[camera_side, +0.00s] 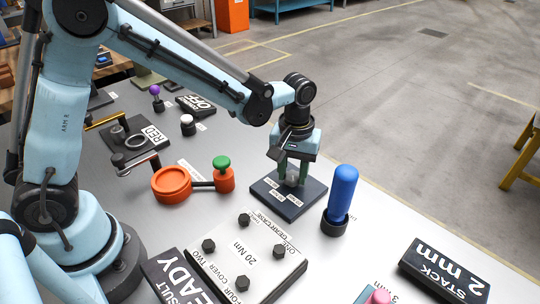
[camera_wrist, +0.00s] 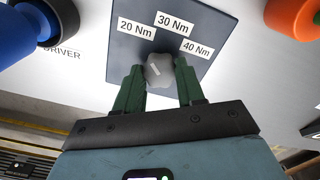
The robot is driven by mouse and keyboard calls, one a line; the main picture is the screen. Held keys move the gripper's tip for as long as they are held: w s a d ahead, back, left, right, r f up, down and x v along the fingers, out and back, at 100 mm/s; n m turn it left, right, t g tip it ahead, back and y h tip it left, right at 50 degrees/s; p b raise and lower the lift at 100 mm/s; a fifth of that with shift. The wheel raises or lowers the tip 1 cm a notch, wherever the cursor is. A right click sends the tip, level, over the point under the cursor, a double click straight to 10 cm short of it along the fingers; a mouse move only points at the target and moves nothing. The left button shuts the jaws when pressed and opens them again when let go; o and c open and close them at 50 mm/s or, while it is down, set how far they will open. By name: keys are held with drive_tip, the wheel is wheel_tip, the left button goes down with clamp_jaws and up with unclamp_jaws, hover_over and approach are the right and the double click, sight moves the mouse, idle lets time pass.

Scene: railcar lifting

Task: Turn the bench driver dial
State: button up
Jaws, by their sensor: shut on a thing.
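The driver dial (camera_wrist: 159,70) is a small grey lobed knob on a dark square plate (camera_side: 272,200). In the wrist view the plate (camera_wrist: 205,28) carries white labels reading 20 Nm, 30 Nm and 40 Nm. A pale mark on the dial's top can be seen, but which label it points to is hard to tell. My gripper (camera_wrist: 160,78) has its two green fingers on either side of the dial, shut on it. In the side view my gripper (camera_side: 291,178) points down over the plate, and its fingers partly hide the dial.
A blue-handled driver (camera_side: 342,190) stands upright in a black holder right of the plate. An orange round part with a green knob (camera_side: 222,162) is at left. A 20 Nm cover block with bolts (camera_side: 262,258) lies in front. A STACK 2 mm block (camera_side: 444,272) is front right.

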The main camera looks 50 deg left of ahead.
sight(292, 175)
drive_tip(key=shift+n, duration=0.4)
drive_tip(key=o, duration=1)
drive_tip(key=shift+o, duration=0.2)
wheel_tip(292, 175, up, 12)
drive_tip(key=shift+r, duration=0.1)
drive_tip(key=shift+s+a+f+m+t, duration=0.2)
drive_tip(key=shift+s+a+m+t, duration=0.95)
drive_tip(key=shift+s+a, duration=0.6)
drive_tip(key=shift+s+a+f+m+t, duration=0.15)
drive_tip(key=shift+s+a+m+t, duration=1)
drive_tip(key=shift+s+a, duration=0.65)
drive_tip(key=shift+s+a+f+m+t, duration=0.2)
drive_tip(key=shift+s+a+m+t, duration=1)
drive_tip(key=shift+s, duration=0.85)
